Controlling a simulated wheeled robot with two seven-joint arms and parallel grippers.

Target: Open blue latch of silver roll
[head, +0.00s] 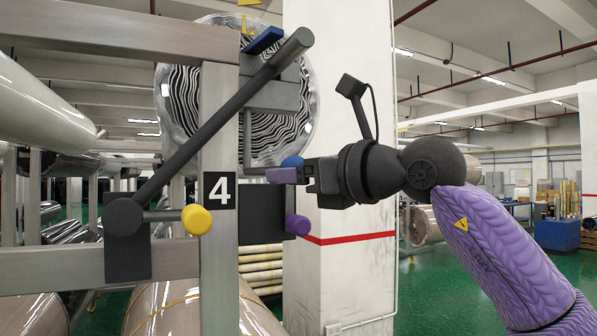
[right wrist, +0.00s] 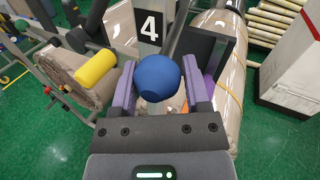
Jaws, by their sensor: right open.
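The silver roll (head: 178,100), wrapped in shiny film with black-and-white wavy layers at its end, sits behind the metal frame in the head view. The blue latch knob (head: 292,161) shows partly above my right gripper (head: 283,175), which hides the rest of it. In the right wrist view, the round blue knob (right wrist: 157,77) lies between the two purple-grey fingers of my right gripper (right wrist: 161,88). The fingers are apart, and I cannot tell whether either touches it. My left gripper is not in view.
A dark diagonal bar (head: 210,125) crosses the frame post (head: 218,130), marked 4. A yellow knob (head: 197,219) and a purple knob (head: 297,225) are close by. A white pillar (head: 345,265) stands behind my right gripper. Open green floor lies at right.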

